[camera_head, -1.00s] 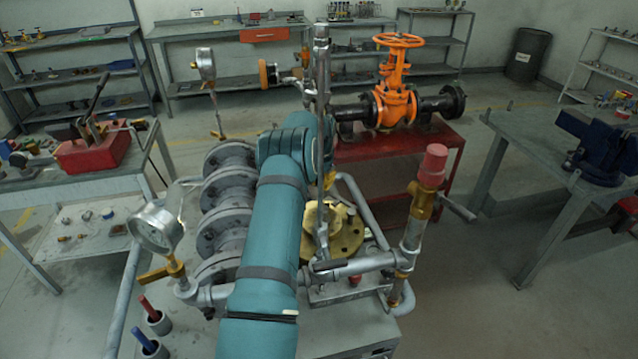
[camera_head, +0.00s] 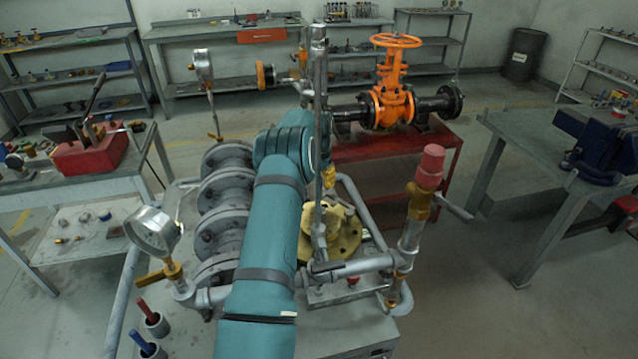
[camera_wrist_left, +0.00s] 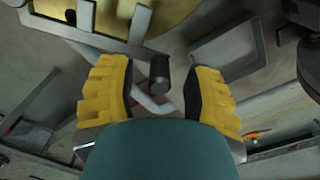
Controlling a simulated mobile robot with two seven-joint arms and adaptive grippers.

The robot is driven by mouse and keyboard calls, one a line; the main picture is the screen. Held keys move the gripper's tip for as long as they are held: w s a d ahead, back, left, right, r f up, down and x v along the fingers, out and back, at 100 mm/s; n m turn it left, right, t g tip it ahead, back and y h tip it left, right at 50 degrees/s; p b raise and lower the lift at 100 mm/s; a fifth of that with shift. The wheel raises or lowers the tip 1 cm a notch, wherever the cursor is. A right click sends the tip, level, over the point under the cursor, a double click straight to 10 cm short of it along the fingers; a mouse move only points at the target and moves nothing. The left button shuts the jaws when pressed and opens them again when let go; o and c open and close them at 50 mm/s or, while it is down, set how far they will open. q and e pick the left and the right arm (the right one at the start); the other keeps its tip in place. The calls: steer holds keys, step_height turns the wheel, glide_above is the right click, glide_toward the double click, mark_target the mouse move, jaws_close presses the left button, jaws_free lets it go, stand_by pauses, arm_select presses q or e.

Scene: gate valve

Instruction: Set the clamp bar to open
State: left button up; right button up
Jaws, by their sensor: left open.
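The yellow round flange (camera_head: 347,236) stands on the bench in the head view, partly hidden by my left arm. A dark-ended bar, which looks like the clamp bar, shows in the left wrist view (camera_wrist_left: 160,76), its dark cylindrical end between my finger pads. My left gripper (camera_wrist_left: 158,98) has two yellow fingers spread wide. Clear space shows on both sides of the bar end, and neither finger appears to touch it. In the head view the gripper is mostly hidden behind my teal arm and the upright grey rod. My right gripper does not show.
A pressure gauge (camera_head: 153,231) stands left of my arm and a red-capped valve (camera_head: 430,166) right of it. Grey piping (camera_head: 350,266) crosses in front of the flange. An orange gate valve (camera_head: 394,100) sits behind on a red table (camera_head: 420,145).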

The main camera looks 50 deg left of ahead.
arm_select(q)
step_height(320, 180, up, 11)
steer(key=shift+f, duration=0.1)
stand_by(0.7)
